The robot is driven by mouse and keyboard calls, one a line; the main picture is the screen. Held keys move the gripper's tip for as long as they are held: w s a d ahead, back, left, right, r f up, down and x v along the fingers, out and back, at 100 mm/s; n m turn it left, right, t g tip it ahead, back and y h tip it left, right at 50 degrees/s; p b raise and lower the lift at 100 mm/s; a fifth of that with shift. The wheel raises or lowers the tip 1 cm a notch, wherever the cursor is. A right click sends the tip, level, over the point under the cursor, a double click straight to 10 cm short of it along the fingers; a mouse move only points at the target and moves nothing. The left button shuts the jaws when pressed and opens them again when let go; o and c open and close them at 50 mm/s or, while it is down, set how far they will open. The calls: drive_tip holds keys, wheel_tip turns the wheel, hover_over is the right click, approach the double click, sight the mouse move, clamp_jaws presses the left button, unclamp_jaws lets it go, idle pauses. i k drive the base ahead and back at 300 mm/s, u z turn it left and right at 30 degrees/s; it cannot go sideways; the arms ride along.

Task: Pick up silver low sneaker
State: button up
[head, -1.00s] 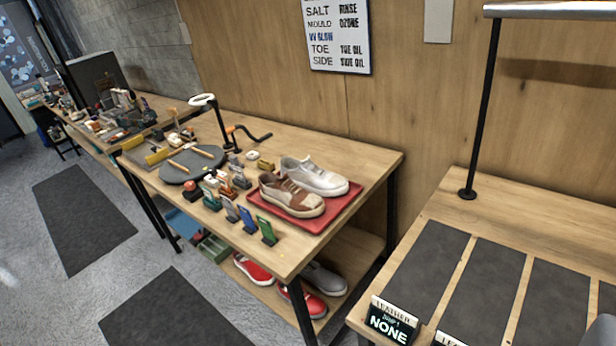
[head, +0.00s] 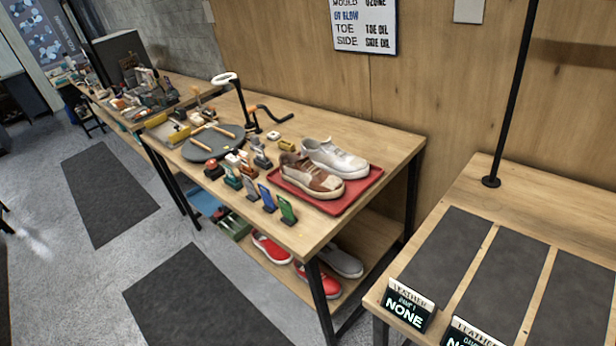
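A pale silver-white low sneaker (head: 335,156) sits on a red tray (head: 351,196) on the wooden workbench. A brown and cream sneaker (head: 311,178) sits in front of it on the same tray and hides part of its side. A grey low sneaker (head: 341,262) is on the shelf under the bench, partly hidden by a pair of red sneakers. I cannot tell for certain which of the pale and grey ones is the silver one. My gripper is not in view.
Small coloured stands (head: 268,198) and a round dark mat (head: 208,142) share the workbench (head: 405,147). Red sneakers (head: 271,249) are on the lower shelf. A second table (head: 510,195) with dark strips and signs stands at right. Grey floor (head: 178,245) is open at left.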

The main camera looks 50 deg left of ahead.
sight(326, 155)
drive_tip(key=u, duration=0.2)
drive_tip(key=i, duration=1.5)
drive_tip(key=u, duration=0.9)
